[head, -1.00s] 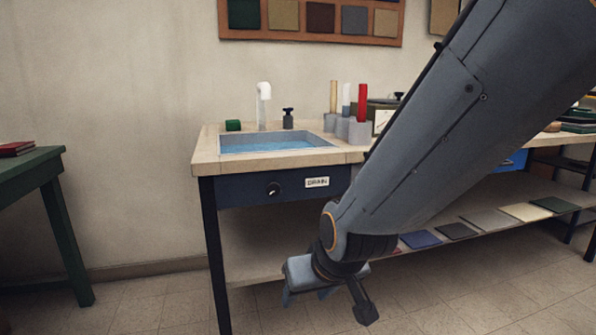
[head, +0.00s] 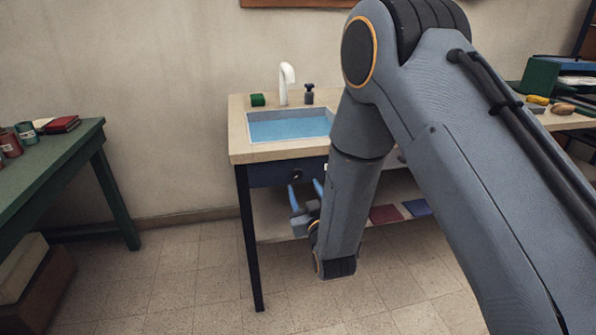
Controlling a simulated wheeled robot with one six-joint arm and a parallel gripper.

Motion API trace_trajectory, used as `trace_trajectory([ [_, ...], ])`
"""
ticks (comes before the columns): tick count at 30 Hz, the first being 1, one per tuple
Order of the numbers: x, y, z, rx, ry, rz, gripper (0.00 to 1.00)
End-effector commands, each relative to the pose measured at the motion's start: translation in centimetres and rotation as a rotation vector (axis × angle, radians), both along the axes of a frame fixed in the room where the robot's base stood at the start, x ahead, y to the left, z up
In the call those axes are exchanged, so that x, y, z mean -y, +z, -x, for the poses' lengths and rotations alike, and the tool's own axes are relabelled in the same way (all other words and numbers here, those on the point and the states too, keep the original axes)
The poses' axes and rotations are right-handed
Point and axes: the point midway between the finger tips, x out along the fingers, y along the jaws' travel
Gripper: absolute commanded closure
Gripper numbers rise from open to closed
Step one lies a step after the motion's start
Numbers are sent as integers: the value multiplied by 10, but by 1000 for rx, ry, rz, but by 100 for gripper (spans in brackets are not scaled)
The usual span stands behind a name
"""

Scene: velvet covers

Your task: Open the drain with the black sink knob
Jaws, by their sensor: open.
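The black sink knob (head: 297,174) is a small round knob on the dark blue front panel (head: 268,174) below the sink. The sink (head: 290,126) is a basin in the pale worktop, holding blue water. My gripper (head: 305,189) is open and empty, low in front of the panel. Its two blue fingers point up toward the knob, one on each side of it in the picture. I cannot tell whether they touch it. My arm covers most of the DRAIN label and the panel's right part.
A green table (head: 50,165) with books and tins is at the left. A low shelf holds colored squares (head: 386,214). The floor between the tables is clear.

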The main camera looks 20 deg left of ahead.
Motion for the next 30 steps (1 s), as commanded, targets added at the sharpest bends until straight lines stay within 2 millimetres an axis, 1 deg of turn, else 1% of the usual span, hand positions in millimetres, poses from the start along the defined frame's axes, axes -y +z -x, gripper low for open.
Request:
trace_trajectory([
  [9,-24,1,-39,4,0,-3,51],
  [15,-35,0,-58,2,0,-1,51],
  [19,-38,0,-63,2,0,-1,51],
  [26,-39,0,-63,1,0,-1,51],
  [27,-39,0,-63,1,0,-1,54],
  [29,-39,0,-63,1,0,-1,64],
  [30,-39,0,-63,1,0,-1,71],
])
